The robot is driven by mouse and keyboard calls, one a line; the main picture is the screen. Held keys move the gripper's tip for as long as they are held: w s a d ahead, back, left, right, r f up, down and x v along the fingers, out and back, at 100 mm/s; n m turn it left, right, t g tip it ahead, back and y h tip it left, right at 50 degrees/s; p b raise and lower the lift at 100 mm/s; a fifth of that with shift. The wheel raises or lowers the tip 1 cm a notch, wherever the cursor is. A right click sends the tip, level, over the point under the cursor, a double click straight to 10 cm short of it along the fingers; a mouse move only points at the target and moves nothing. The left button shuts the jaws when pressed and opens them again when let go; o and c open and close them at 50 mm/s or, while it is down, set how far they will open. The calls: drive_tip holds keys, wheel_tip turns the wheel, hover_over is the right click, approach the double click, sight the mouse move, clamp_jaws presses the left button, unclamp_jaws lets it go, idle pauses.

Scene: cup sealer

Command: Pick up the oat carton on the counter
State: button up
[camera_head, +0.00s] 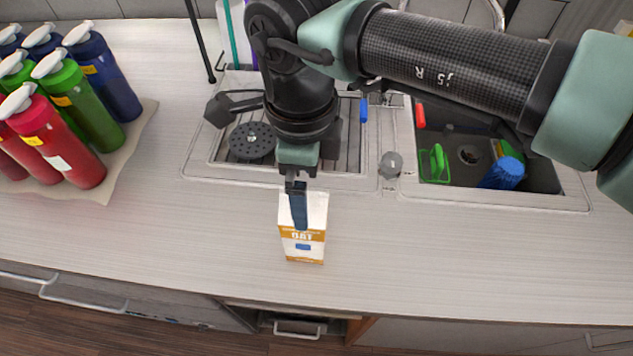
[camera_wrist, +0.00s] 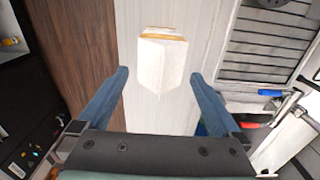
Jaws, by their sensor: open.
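The oat carton (camera_head: 303,246) is white with orange bands and the word OAT, and stands upright on the counter in front of the sink. In the wrist view, the carton (camera_wrist: 162,62) shows its white top and sits ahead of the gap between the fingers. My gripper (camera_head: 299,222) is above and at the carton's top in the head view, where one dark blue finger covers part of it. In the wrist view, my gripper (camera_wrist: 159,82) is open, with one blue finger on each side and nothing held. I cannot tell how far down the fingers reach beside the carton.
Red, green and blue bottles (camera_head: 75,95) stand on a mat at the left. Behind the carton is a sink (camera_head: 460,190) with a green rack and a blue brush. The counter (camera_head: 190,235) is clear on both sides of the carton, and its front edge is close.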

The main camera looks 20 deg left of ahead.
drive_tip(key=f+p, duration=0.1)
drive_tip(key=f, duration=0.4)
drive_tip(key=shift+a+p, duration=0.2)
drive_tip(key=shift+p, duration=0.2)
drive_tip(key=shift+c, duration=0.3)
clamp_jaws()
drive_tip(key=shift+w, duration=0.15)
